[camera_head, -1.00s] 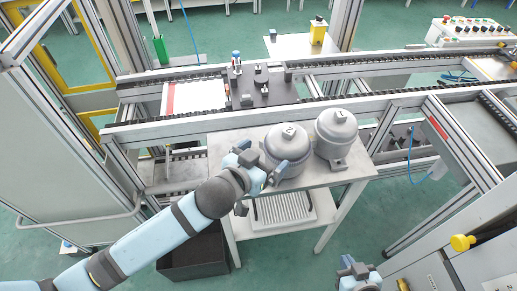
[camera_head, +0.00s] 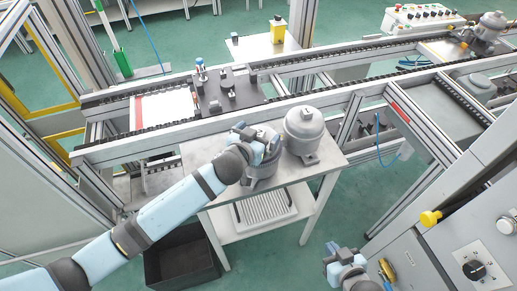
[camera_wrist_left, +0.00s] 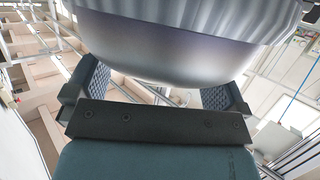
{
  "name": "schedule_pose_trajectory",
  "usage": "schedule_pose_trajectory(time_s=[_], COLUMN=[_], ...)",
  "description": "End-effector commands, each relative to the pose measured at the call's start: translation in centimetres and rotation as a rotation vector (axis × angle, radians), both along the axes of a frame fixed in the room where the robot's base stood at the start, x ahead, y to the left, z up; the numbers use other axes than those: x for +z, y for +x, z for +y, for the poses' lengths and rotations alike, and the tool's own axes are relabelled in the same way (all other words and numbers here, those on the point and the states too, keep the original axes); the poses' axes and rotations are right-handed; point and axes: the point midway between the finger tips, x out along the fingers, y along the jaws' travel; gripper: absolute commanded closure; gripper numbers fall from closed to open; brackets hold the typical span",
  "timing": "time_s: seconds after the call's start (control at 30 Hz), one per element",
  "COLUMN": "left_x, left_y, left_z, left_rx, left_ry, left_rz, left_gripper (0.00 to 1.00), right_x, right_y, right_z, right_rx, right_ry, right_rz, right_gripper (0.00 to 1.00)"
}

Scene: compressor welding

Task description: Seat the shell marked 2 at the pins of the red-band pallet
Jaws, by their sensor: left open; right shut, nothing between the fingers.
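Two grey domed shells stand on the small metal table (camera_head: 205,160). The left shell (camera_head: 262,170), which shows a 2 in the earlier head view, is partly hidden by my left gripper (camera_head: 258,142). That gripper is open at the top of this shell; in the left wrist view its fingers lie at either side of the shell's rounded body (camera_wrist_left: 165,58). The other shell (camera_head: 304,128) stands just to the right. The red-band pallet (camera_head: 160,110) is on the conveyor behind, with a dark plate (camera_head: 232,98) carrying pins and small blocks. My right gripper (camera_head: 338,252) is shut and empty at bottom right.
The conveyor's front rail (camera_head: 180,143) runs between the table and the pallet. Another shell (camera_head: 489,27) sits on the conveyor at upper right. A dark bin (camera_head: 180,262) is below the table. A control cabinet (camera_head: 465,235) stands at right.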

Motion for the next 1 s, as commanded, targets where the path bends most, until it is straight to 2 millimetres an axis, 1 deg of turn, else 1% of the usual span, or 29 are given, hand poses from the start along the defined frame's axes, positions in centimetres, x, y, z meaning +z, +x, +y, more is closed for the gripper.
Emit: schedule_pose_trajectory(time_s=[0.1,0.3,0.33,0.37,0.4,0.47,0.5,0.57,0.6,0.67,0.7,0.77,1.0], left_x=[-0.3,-0.4,-0.4,-0.4,-0.4,-0.4,-0.4,-0.5,-0.6,-0.7,-0.8,-0.9,-1.1], left_y=[0.8,0.8,0.8,0.8,0.8,0.8,0.8,0.7,0.7,0.7,0.7,0.6,0.5], left_z=[-0.4,-0.4,-0.4,-0.4,-0.4,-0.4,-0.4,-0.4,-0.4,-0.3,-0.3,-0.3,-0.3], left_rx=[0.0,0.0,0.0,0.0,0.0,0.0,0.0,0.0,0.0,0.001,0.001,0.001,0.001], left_ry=[0.001,0.0,0.0,0.0,0.0,0.0,0.001,0.001,0.002,0.003,0.004,0.005,0.007], left_rz=[0.0,0.0,0.001,0.001,0.001,0.001,0.002,0.003,0.004,0.005,0.007,0.009,0.012], left_gripper=[0.0,0.0,0.02,0.09,0.18,0.32,0.41,0.55,0.64,0.78,0.87,1.0,1.0], right_x=[0.2,0.1,0.1,0.1,0.1,0.1,0.1,0.1,0.1,0.1,0.0,0.0,0.0], right_y=[0.0,0.0,0.0,0.0,0.0,0.0,0.0,0.0,0.0,0.0,-0.1,-0.1,-0.1], right_z=[0.0,-0.1,-0.1,-0.1,-0.1,-0.1,-0.1,-0.1,-0.1,-0.1,-0.1,-0.1,-0.1], right_rx=[-0.001,-0.002,-0.002,-0.002,-0.002,-0.002,-0.002,-0.002,-0.002,-0.002,-0.003,-0.003,-0.003], right_ry=[0.0,-0.001,-0.001,0.0,-0.001,-0.001,-0.001,-0.001,-0.001,-0.001,0.0,0.0,0.0], right_rz=[-0.001,0.0,0.0,0.0,0.001,0.001,0.001,0.001,0.001,0.001,0.002,0.002,0.003], right_gripper=[1.0,1.0,1.0,1.0,1.0,1.0,1.0,1.0,1.0,1.0,1.0,1.0,1.0])
